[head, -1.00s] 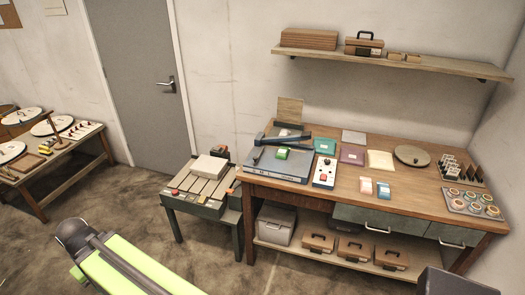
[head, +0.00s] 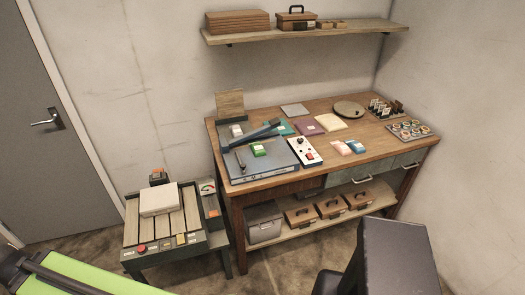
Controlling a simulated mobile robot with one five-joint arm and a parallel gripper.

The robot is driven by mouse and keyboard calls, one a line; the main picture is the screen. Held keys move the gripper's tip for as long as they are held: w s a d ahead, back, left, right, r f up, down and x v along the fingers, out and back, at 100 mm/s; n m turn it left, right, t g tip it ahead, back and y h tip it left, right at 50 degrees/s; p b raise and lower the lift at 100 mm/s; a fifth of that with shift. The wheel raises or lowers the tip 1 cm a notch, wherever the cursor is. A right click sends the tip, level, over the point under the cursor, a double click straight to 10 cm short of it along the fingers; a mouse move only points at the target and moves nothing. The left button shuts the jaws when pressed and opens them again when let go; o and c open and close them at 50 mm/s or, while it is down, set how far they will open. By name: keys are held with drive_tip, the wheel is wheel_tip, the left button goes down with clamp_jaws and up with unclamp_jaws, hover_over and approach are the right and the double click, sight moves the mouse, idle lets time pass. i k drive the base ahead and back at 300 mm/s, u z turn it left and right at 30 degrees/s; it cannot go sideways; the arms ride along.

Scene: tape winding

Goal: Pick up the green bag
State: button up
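A flat teal-green bag-like square (head: 285,129) lies on the wooden workbench, in the row with a purple square (head: 307,125) and a cream one (head: 330,122). The dark lever of the grey flat machine partly covers it. A small bright green item (head: 259,150) with a pale side rests on the grey machine (head: 260,170); I cannot tell whether it is a bag. My gripper is not in view. A lime-green and black part at the lower left seems to be mine.
The workbench (head: 377,146) also holds a white control box (head: 304,151), pink and blue packets, a round disc (head: 349,109) and a tray of rolls (head: 410,130). A low slatted table (head: 163,234) stands left of it. A shelf (head: 300,34) hangs above.

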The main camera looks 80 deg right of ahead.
sight(258, 150)
drive_tip(key=z, duration=0.75)
drive_tip(key=i, duration=1.1)
drive_tip(key=z, duration=0.5)
drive_tip(key=k, duration=0.6)
drive_tip(key=u, duration=0.45)
drive_tip(key=k, duration=0.15)
drive_tip(key=z, duration=0.55)
drive_tip(key=i, duration=0.75)
drive_tip(key=u, duration=0.05)
